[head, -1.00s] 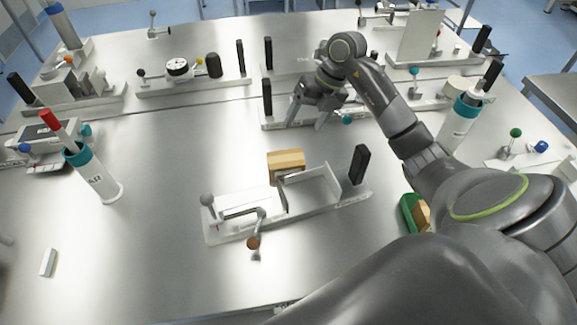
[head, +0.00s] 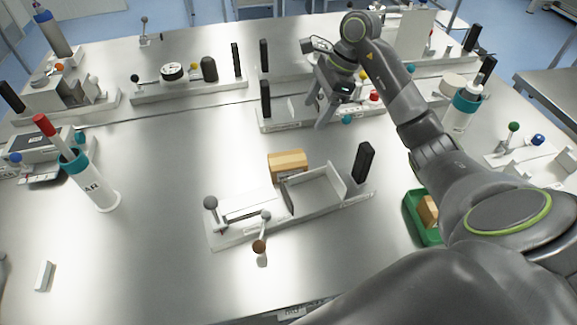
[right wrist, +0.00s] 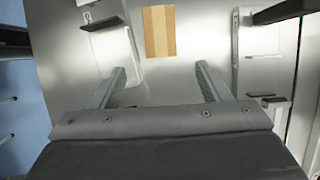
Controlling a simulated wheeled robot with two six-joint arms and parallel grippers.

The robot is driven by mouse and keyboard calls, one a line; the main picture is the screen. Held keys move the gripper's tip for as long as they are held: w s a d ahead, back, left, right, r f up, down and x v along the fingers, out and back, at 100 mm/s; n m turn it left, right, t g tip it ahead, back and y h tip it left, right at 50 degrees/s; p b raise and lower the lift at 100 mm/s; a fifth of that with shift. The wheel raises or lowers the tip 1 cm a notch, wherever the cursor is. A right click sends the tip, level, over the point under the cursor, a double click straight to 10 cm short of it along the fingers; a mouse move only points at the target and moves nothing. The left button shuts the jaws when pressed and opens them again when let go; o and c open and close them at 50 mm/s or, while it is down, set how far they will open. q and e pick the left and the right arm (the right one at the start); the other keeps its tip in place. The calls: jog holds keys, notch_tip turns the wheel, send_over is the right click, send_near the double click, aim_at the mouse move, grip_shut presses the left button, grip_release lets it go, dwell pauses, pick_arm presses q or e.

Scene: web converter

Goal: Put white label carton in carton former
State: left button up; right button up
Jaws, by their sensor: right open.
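A brown carton (head: 288,162) with a paler band stands on the metal table, against the back of a white fixture (head: 316,190) with an open-topped tray, a black upright handle and a lever. This fixture may be the carton former; I cannot tell for sure. No white label can be made out on the carton. A carton with a pale stripe also shows ahead of the fingers in the right wrist view (right wrist: 158,32). My right gripper (head: 315,108) is open and empty, above the table behind and right of the brown carton. My left gripper is out of view.
A green bin (head: 412,212) holding another brown carton (head: 428,212) sits at the right, partly behind my right arm. White fixtures with black handles line the back. A white holder (head: 98,188) stands at left. The front left table is mostly clear.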

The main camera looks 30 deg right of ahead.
jog(key=p, duration=0.5)
send_over(289, 159)
jog(key=d, duration=0.2)
jog(key=f, duration=1)
jog(key=shift+s+f, duration=0.25)
jog(key=shift+f, duration=0.1)
jog(key=shift+a+f, duration=0.1)
jog(key=shift+f, duration=0.25)
jog(key=p+x, duration=0.3)
jog(key=x, duration=0.1)
jog(key=shift+a+f, duration=0.1)
jog(key=shift+f, duration=0.25)
jog(key=shift+w, duration=0.1)
jog(key=shift+f+b, duration=0.2)
jog(key=shift+b, duration=0.35)
jog(key=c, duration=0.9)
